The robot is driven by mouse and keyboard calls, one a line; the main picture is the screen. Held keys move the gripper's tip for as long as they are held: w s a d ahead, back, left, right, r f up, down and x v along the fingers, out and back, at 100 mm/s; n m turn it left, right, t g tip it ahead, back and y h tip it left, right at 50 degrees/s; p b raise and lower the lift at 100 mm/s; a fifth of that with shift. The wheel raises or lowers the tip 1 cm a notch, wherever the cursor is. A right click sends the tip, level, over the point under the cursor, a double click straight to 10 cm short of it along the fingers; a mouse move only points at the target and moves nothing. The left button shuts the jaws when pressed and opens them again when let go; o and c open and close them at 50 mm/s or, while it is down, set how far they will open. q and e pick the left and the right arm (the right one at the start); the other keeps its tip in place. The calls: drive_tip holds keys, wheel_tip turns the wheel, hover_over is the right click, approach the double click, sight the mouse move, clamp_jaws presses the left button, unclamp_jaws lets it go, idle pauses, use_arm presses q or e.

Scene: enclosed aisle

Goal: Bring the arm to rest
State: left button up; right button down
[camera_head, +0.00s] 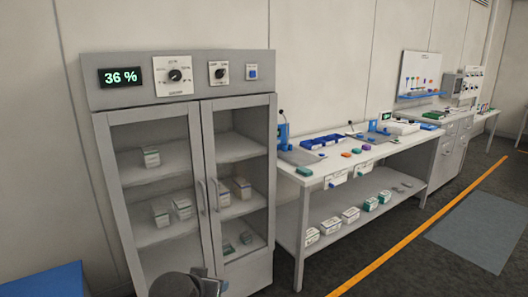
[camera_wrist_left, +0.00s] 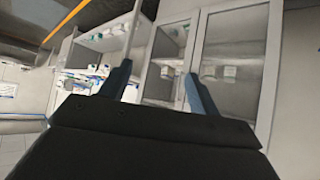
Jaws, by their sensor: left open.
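My left gripper (camera_wrist_left: 156,88) shows in the left wrist view with its two fingers spread apart and nothing between them. It points toward the grey cabinet, which stands some distance beyond the fingertips. In the head view a dark part of my arm (camera_head: 190,284) shows at the bottom edge, in front of the cabinet's lower part. The fingers of that arm cannot be made out there. My right gripper is in neither view.
A grey cabinet (camera_head: 180,76) with two closed glass doors holds small boxes and shows "36 %". A white workbench (camera_head: 345,160) with a lower shelf stands to its right. Clear floor (camera_head: 395,240) with an orange line (camera_head: 420,226) lies in front. A blue surface (camera_head: 45,282) is at the lower left.

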use_arm(q)
drive_tip(key=s+f+g, duration=0.3)
drive_tip(key=s+f, duration=0.9)
drive_tip(key=s, duration=0.3)
drive_tip(key=s+f+g, duration=0.4)
drive_tip(key=s+f, duration=0.9)
drive_tip(key=s, duration=0.3)
drive_tip(key=shift+s+f+p, duration=0.25)
drive_tip(key=shift+f+p, duration=0.05)
drive_tip(key=shift+p, duration=0.15)
drive_tip(key=shift+d, duration=0.1)
